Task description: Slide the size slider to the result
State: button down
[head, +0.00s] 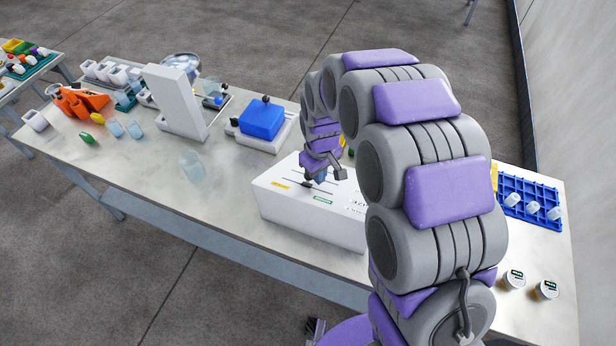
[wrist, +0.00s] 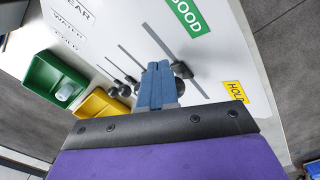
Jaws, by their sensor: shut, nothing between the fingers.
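The white control box (head: 305,222) stands on the table under my gripper (head: 322,181). In the wrist view its top panel (wrist: 228,55) has several dark slots with dark knobs. The longest slot runs diagonally, and its knob (wrist: 182,70) is right beside my blue fingertips (wrist: 158,78). I cannot tell whether they touch. Smaller knobs (wrist: 131,80) on shorter slots lie to the left of the fingers. The fingers are shut with nothing between them. A green GOOD label (wrist: 187,14) and a yellow HOLD label (wrist: 236,91) flank the long slot. No readable label marks the size slider.
A blue block on a white base (head: 262,118) and a tall white stand (head: 175,100) are left of the box. A blue rack (head: 530,203) is to the right. Green (wrist: 55,85) and yellow (wrist: 98,106) bins sit beyond the panel.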

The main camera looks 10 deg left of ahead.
aim_at(299, 181)
jog(key=shift+a+f, duration=0.2)
jog(key=shift+f, duration=0.2)
jog(key=shift+d+r, duration=0.1)
jog(key=shift+d, duration=0.4)
jog(key=shift+w+a, duration=0.15)
jog(key=shift+a, duration=0.8)
jog(key=shift+w+a, duration=0.1)
jog(key=shift+a, duration=0.95)
jog(key=shift+w+a+p, duration=0.1)
jog(key=shift+p, duration=0.2)
jog(key=shift+w+a, duration=0.1)
jog(key=shift+a, duration=1.05)
jog(key=shift+d+r+p, duration=0.25)
jog(key=shift+d+r, duration=0.15)
jog(key=shift+r, duration=0.25)
jog(key=shift+d+r+p, duration=0.2)
jog(key=shift+d+r, duration=0.15)
jog(key=shift+r, duration=0.3)
notch_tip(299, 181, up, 2)
jog(key=shift+r, duration=0.15)
